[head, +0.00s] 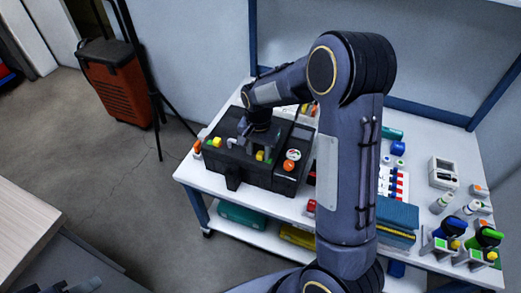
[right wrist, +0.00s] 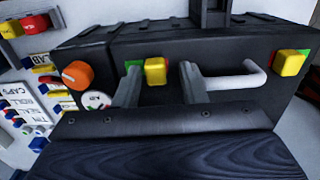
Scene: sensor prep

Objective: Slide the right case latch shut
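The black case (head: 236,170) stands closed on the white table. Its right latch, a yellow block, (head: 260,156) is on the front, near an orange knob; green shows beside it. The latch also shows in the right wrist view (right wrist: 155,71). My right gripper (right wrist: 160,76) is open, with one finger on each side of this latch; whether either touches it I cannot tell. In the head view the right gripper (head: 255,143) is over the case front. The left latch (head: 217,141) is yellow with green beside it. A grey part, perhaps my left gripper, (head: 84,286) is cut off at the bottom edge.
A pale handle (right wrist: 238,80) sits between the latches. The orange knob (right wrist: 77,74) and a round white gauge (right wrist: 96,100) are close to the gripper. Blue books (head: 397,213), bottles and small parts fill the table's right. An orange case (head: 113,85) stands on the floor.

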